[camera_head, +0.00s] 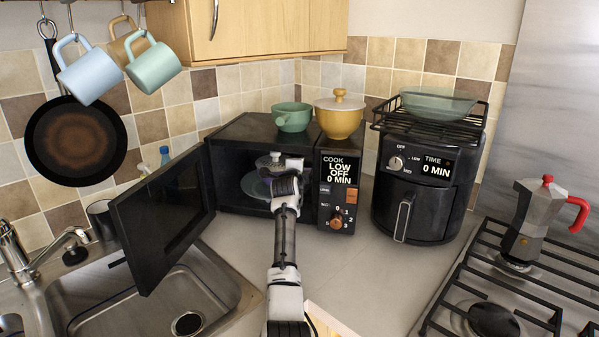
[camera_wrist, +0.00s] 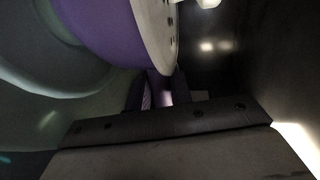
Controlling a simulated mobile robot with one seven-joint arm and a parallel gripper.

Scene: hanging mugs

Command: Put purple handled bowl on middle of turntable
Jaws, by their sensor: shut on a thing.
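The purple handled bowl (camera_wrist: 105,28) fills the upper part of the wrist view, with a pale part along its right side. My gripper (camera_wrist: 160,97) is shut on its purple handle. In the head view my gripper reaches into the open microwave, and its fingertips are hard to make out there. A small lidded vessel (camera_head: 268,162), seemingly this bowl, shows just beyond it. The glass turntable (camera_head: 254,187) lies on the microwave floor below; it also shows in the wrist view (camera_wrist: 45,75), close to the bowl. I cannot tell whether the bowl touches it.
The microwave door (camera_head: 163,220) stands open on the left over the sink. The control panel (camera_head: 337,192) is close right of my arm. A green bowl (camera_head: 291,117) and a yellow lidded pot (camera_head: 339,118) stand on top. An air fryer (camera_head: 425,180) is further right.

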